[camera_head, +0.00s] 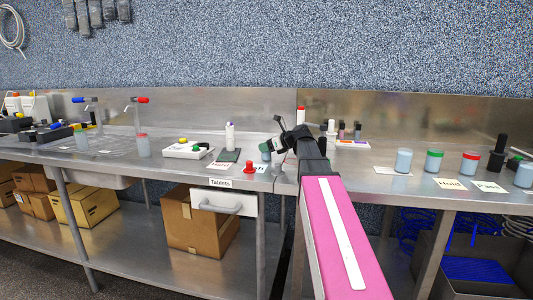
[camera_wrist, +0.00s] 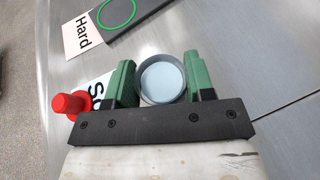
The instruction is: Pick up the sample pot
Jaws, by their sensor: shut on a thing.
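The sample pot is a small round pot with a pale grey-blue top; in the wrist view the pot (camera_wrist: 162,80) sits between the two green fingers. My gripper (camera_wrist: 160,84) is shut on it, with one finger against each side. In the head view the pot (camera_head: 265,147) shows small at the end of my arm, low over the bench near its front edge, and my gripper (camera_head: 272,146) partly covers it. I cannot tell whether the pot's base touches the bench.
A red knob-like piece (camera_wrist: 68,104) stands left of my gripper on a partly hidden card. A "Hard" card (camera_wrist: 82,36) and dark slab (camera_wrist: 130,14) lie beyond. Other pots, one with a green lid (camera_head: 434,160) and one with a red lid (camera_head: 470,162), stand at right.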

